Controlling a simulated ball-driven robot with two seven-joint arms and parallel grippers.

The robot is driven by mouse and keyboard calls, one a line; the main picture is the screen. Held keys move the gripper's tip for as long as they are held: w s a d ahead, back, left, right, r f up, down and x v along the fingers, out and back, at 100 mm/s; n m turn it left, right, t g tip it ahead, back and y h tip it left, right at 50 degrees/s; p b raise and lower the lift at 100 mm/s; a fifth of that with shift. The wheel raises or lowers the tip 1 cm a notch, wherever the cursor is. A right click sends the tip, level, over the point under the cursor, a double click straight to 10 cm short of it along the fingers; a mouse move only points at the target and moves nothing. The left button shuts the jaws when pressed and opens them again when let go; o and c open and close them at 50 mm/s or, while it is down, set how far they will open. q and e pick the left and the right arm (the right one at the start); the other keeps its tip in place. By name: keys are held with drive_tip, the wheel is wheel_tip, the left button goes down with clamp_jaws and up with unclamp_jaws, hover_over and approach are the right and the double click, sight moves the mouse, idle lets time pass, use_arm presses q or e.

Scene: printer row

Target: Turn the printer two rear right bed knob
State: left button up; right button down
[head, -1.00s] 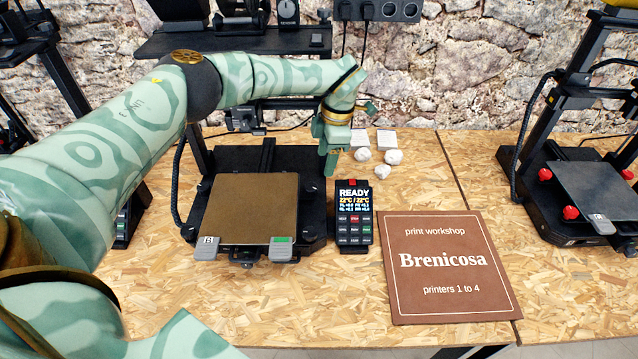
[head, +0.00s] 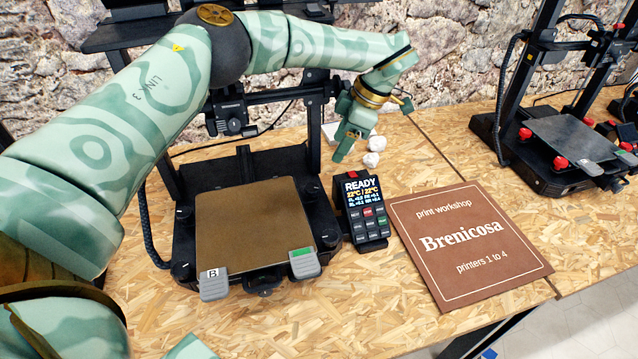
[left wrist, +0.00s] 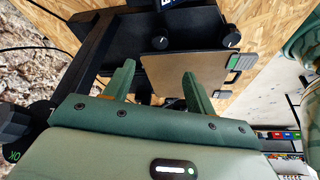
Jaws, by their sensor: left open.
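The middle printer has a brown bed (head: 255,225) with a grey clip at each front corner; no printer number shows on it. My left gripper (head: 346,148) is open and empty, above and right of the bed's rear right corner in the head view. In the left wrist view, the bed (left wrist: 180,78) lies beyond my open fingers (left wrist: 157,70). A dark round knob with a white mark, apparently the rear right one (left wrist: 160,43), shows past the fingertips, apart from them. Another knob (left wrist: 232,40) sits toward the front. My right gripper is not in view.
A control panel reading READY (head: 366,208) stands right of the printer. Small white lumps (head: 373,151) lie behind it. A brown sign (head: 470,240) lies flat on the bench. Another printer with red knobs (head: 560,163) stands further right. The printer's upright frame (head: 315,125) is close to my gripper.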

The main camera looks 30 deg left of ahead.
sight(314, 187)
use_arm(q)
drive_tip(key=b+x, duration=0.2)
drive_tip(key=x, duration=1)
drive_tip(key=shift+b, duration=0.4)
drive_tip(key=shift+s+a+f, duration=0.15)
drive_tip(key=shift+a+f, duration=0.05)
drive_tip(key=shift+f, duration=0.4)
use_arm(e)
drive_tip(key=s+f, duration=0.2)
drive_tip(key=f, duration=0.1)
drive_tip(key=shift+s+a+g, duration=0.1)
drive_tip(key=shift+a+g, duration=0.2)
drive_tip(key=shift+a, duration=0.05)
use_arm(q)
drive_tip(key=c, duration=1)
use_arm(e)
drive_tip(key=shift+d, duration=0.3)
